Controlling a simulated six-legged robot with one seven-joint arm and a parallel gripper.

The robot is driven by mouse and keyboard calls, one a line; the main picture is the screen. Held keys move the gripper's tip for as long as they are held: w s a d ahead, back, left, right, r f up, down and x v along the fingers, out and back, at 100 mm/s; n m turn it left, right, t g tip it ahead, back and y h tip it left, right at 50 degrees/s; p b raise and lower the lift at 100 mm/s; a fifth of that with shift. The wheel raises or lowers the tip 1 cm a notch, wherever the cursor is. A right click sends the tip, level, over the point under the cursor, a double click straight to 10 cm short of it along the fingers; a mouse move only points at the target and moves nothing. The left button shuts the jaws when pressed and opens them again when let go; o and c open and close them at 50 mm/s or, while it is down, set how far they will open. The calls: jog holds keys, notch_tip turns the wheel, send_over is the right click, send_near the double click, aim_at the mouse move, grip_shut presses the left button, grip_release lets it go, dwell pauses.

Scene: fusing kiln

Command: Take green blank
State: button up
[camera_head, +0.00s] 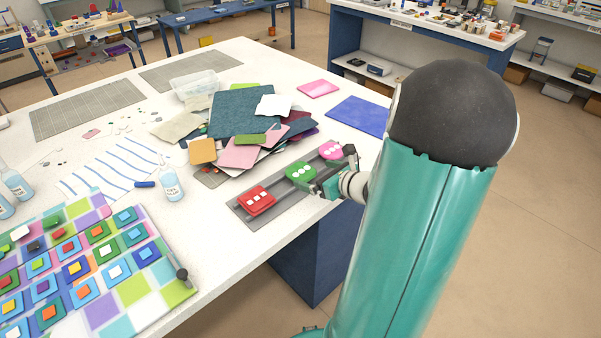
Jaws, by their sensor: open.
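The green blank (300,171) is a rounded green piece with several white dots on top. It lies in the middle of a long grey tray (281,211) near the table's right edge. A red square piece (257,200) with white marks lies on the tray's near end, and a pink round piece (331,150) with white dots on its far end. My gripper (320,187) is open, just to the right of the green blank and close to it. Its fingers are small in view, and I cannot tell whether they touch the blank. My arm hides the table's right corner.
A pile of coloured glass sheets (238,110) lies behind the tray, with a clear plastic box (194,84) beyond. A colourful board (110,290) with several square tiles fills the near left. White tabletop (190,235) is bare between.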

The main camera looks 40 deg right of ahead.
aim_at(301, 171)
jog(key=x, duration=0.5)
jog(key=shift+f, duration=0.1)
jog(key=shift+a, duration=0.1)
jog(key=c, duration=1.2)
jog(key=shift+o, duration=0.2)
